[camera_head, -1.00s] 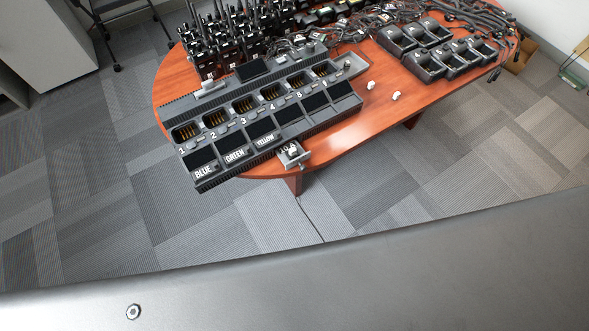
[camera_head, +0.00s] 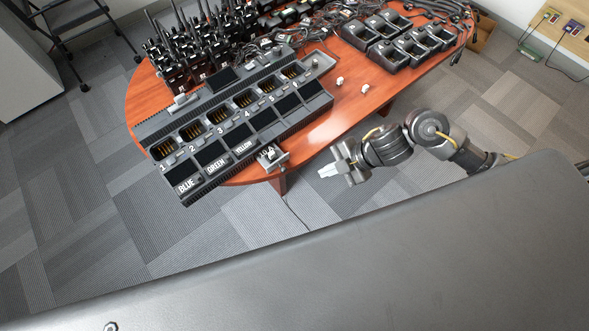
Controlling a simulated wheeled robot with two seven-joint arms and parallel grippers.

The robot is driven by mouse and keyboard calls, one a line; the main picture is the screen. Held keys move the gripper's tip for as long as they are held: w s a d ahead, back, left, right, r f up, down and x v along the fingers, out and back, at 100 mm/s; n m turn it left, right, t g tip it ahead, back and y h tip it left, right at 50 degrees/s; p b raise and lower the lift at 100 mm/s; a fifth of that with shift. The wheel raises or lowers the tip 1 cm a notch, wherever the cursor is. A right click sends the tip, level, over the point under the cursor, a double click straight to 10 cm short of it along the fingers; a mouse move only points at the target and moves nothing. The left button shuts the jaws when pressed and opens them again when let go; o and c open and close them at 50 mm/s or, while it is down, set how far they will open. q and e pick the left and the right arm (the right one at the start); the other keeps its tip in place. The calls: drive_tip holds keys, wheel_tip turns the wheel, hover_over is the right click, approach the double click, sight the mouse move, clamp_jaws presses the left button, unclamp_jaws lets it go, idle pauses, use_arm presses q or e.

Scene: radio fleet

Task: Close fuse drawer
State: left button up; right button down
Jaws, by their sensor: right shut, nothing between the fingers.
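The charger has numbered slots and label pads reading BLUE, GREEN and YELLOW. My right gripper (camera_head: 322,173) is shut and empty, in front of the table and to the right of the drawer, apart from it. Its fingers point left. My left gripper is not in view.
The charger lies on a reddish wooden table (camera_head: 318,134). Upright radios (camera_head: 200,50) stand behind it. Black cradles (camera_head: 395,38) and cables fill the table's far right. Two small white items (camera_head: 364,88) lie right of the charger. Carpet is free in front.

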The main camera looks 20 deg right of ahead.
drive_tip(key=w+a+f, duration=0.5)
drive_tip(key=a+f, duration=0.2)
drive_tip(key=shift+w+a+p, duration=0.3)
drive_tip(key=shift+a+p, duration=0.05)
drive_tip(key=shift+p, duration=0.1)
drive_tip(key=shift+w, duration=0.1)
idle(0.3)
